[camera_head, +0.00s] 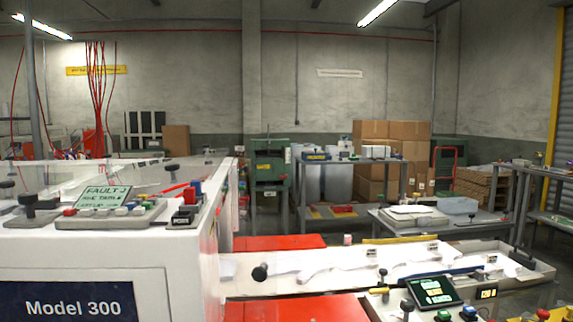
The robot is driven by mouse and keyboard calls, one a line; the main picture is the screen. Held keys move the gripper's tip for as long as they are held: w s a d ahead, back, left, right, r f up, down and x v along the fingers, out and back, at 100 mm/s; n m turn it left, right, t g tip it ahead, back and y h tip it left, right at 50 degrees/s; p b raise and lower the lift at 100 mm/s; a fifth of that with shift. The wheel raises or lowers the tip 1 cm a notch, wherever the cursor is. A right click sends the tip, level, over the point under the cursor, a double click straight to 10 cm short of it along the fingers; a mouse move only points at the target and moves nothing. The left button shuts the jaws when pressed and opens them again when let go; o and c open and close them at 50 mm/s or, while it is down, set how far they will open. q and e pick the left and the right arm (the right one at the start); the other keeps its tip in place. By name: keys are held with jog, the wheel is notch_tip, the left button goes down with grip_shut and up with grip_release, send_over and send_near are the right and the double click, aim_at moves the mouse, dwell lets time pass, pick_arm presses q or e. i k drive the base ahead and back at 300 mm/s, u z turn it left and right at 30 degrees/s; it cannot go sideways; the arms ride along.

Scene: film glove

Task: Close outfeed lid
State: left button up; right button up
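The white machine marked Model 300 (73,308) fills the lower left, with a button panel and a small screen reading FAULT (103,197) on top. A long, low white outfeed section (370,255) runs right from the machine's side, with pale film-like pieces and a dark blue item (440,274) along it. A black round knob (260,272) shows at its left end. I cannot clearly make out the outfeed lid or whether it is raised. Neither of my grippers is in view.
A tilted control screen (433,291) with coloured buttons stands at the lower right, in front of the outfeed section. Red panels (300,308) lie below it. Behind are a grey table (470,222), a green machine (269,165) and stacked cardboard boxes (385,135).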

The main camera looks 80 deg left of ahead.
aim_at(199, 167)
jog(key=i, duration=0.8)
jog(key=u, duration=2.95)
